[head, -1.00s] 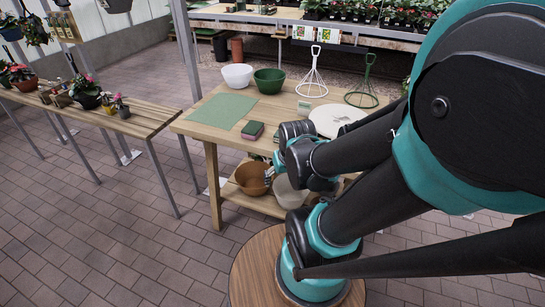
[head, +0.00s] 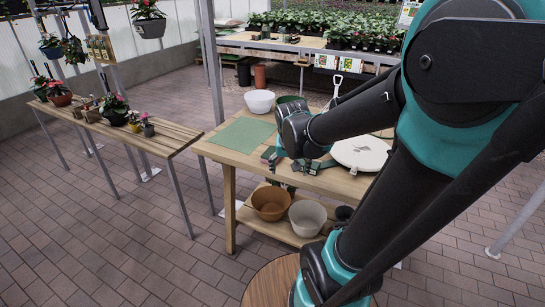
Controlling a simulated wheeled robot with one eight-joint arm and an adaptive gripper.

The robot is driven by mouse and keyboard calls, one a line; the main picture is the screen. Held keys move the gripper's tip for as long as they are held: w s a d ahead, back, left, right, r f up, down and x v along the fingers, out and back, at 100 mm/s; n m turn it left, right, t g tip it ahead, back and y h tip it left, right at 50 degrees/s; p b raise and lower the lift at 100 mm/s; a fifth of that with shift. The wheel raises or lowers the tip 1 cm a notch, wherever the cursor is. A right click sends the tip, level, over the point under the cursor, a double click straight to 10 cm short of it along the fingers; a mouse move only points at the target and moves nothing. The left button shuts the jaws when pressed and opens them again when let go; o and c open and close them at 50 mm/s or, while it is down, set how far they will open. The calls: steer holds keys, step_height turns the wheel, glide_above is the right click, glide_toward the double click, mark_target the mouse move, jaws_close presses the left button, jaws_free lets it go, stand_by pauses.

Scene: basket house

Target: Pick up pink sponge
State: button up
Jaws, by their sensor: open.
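The sponge (head: 267,153) is a small block with a pinkish part and a dark green part. It lies on the wooden table (head: 222,149), right of the green mat (head: 243,135), and is partly hidden by my gripper. My gripper (head: 287,169) is open over the table's front edge, close beside the sponge. I cannot tell whether its fingers touch the sponge or stand around it.
A white bowl (head: 259,101) stands at the back of the table. A round white lidded thing (head: 360,153) lies right of my gripper. Brown (head: 270,203) and grey (head: 307,218) pots sit on the lower shelf. A plant bench (head: 165,138) stands left.

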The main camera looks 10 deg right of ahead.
steer(key=w+a+r+m+h, duration=0.1)
steer(key=w+a+r+m, duration=0.15)
steer(key=w+r, duration=0.35)
steer(key=w+a+r+m+h, duration=0.15)
steer(key=w+a+r, duration=0.25)
steer(key=w, duration=0.4)
glide_toward(272, 153)
steer(key=shift+y, duration=0.35)
steer(key=x, duration=0.8)
steer(key=shift+w+d+f, duration=0.15)
steer(key=shift+w+d, duration=0.1)
steer(key=shift+d, duration=0.15)
steer(key=shift+w+d+f, duration=0.1)
steer(key=shift+f, duration=0.3)
steer(key=shift+f, duration=0.2)
steer(key=c, duration=0.9)
steer(key=shift+o, duration=0.2)
steer(key=shift+r, duration=0.15)
